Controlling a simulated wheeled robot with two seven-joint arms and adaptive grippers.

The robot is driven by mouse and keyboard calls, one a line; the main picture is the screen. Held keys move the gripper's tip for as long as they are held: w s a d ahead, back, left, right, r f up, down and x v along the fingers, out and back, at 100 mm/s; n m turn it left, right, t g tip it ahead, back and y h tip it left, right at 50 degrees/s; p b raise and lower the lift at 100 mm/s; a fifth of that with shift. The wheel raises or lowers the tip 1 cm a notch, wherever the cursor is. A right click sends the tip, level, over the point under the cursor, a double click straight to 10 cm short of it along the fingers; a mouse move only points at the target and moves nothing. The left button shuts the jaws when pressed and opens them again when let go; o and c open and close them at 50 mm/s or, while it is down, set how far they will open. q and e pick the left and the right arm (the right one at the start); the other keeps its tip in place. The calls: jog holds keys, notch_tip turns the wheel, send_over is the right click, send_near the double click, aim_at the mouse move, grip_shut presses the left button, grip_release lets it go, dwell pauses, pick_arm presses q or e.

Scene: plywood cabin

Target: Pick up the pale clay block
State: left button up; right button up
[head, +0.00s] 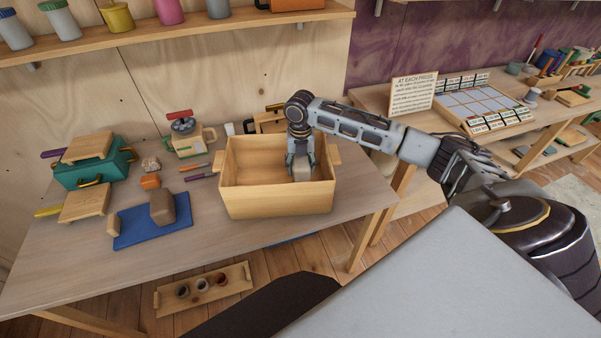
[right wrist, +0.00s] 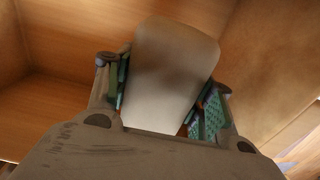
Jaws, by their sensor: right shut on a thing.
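The pale clay block (right wrist: 172,75) is between the green-padded fingers of my right gripper (right wrist: 165,100), which is shut on it. In the head view the block (head: 301,172) shows as a small greyish piece below my right gripper (head: 301,160), inside the wooden crate (head: 277,200) near its right end. Whether the block touches the crate floor cannot be told. My left gripper is not in view.
A blue mat (head: 130,232) with a brown block (head: 162,207) lies left of the crate. A tray of small cups (head: 204,287) lies below the table.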

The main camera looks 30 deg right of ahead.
aim_at(300, 158)
jog(key=shift+r, duration=1.8)
